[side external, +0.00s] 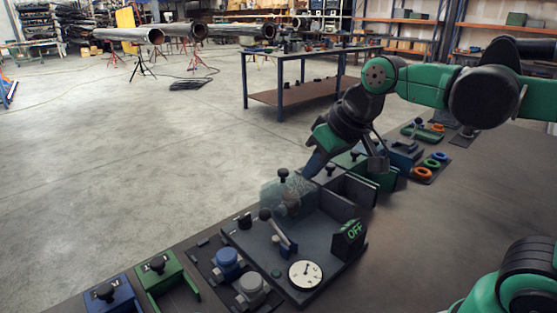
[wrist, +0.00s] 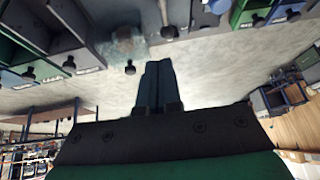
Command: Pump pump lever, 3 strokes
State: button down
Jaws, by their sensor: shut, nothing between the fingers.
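My gripper (side external: 308,174) is behind and to the right of the lever, above the panel's far edge, pointing down and apart from the lever. In the wrist view its two dark blue fingers (wrist: 157,62) are together and empty.
A clear box (side external: 272,193) with a black knob stands close to my fingertips. Blue (side external: 113,296) and green (side external: 168,274) drawer units are at the near left. Coloured rings (side external: 423,174) and more units are at the back right. The table's right side is bare.

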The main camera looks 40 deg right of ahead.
aim_at(267, 209)
jog(key=shift+w+a+r, duration=0.15)
jog(key=shift+w+r, duration=0.15)
jog(key=shift+r, duration=0.3)
jog(key=shift+f, duration=0.1)
jog(key=x, duration=1.3)
jog(key=shift+a+f, duration=0.3)
jog(key=shift+f, duration=0.15)
jog(key=w+g, duration=0.1)
jog(key=g, duration=0.1)
jog(key=w+f+g, duration=0.1)
jog(key=shift+f+g, duration=0.3)
jog(key=shift+g, duration=0.1)
jog(key=shift+w+f, duration=0.25)
jog(key=shift+f, duration=0.1)
